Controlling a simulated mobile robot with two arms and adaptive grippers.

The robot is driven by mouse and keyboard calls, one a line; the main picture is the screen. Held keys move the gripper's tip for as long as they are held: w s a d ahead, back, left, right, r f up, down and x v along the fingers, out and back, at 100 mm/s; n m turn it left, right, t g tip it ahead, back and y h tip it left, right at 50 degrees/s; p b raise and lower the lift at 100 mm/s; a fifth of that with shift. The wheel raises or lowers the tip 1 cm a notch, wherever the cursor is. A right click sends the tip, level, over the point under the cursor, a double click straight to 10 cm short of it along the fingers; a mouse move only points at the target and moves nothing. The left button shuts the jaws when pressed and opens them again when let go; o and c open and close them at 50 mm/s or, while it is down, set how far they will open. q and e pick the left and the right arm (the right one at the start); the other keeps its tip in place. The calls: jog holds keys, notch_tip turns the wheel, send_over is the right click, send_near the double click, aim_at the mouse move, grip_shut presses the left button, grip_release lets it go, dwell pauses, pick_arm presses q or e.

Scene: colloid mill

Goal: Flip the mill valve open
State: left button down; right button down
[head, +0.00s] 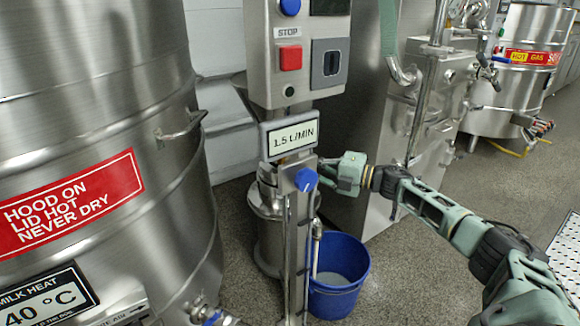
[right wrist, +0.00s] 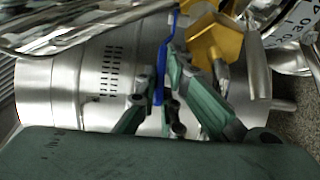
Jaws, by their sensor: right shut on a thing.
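The mill (head: 268,215) is a steel column machine with a control box above it. A blue valve handle (head: 305,180) shows at the front of its steel post, just below the 1.5 L/MIN sign. My right gripper (head: 326,174) reaches it from the right. In the right wrist view the handle is a narrow blue strip (right wrist: 162,72) between the fingers of my right gripper (right wrist: 166,80), which are shut on it. The valve body behind the handle is mostly hidden in the head view. My left gripper is not in view.
A blue bucket (head: 338,280) stands on the floor under the outlet pipe. A large steel vat (head: 100,90) with a red warning label fills the left. A steel cabinet machine (head: 425,95) stands behind my right arm. A yellow part (right wrist: 213,40) is close to the right fingers.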

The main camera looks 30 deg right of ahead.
jog(key=shift+f, duration=0.1)
jog(key=c, duration=1.9)
grip_release()
jog(key=shift+o, duration=0.2)
jog(key=v, duration=0.7)
jog(key=shift+s, duration=0.25)
jog(key=shift+d, duration=0.15)
jog(key=shift+c, duration=0.6)
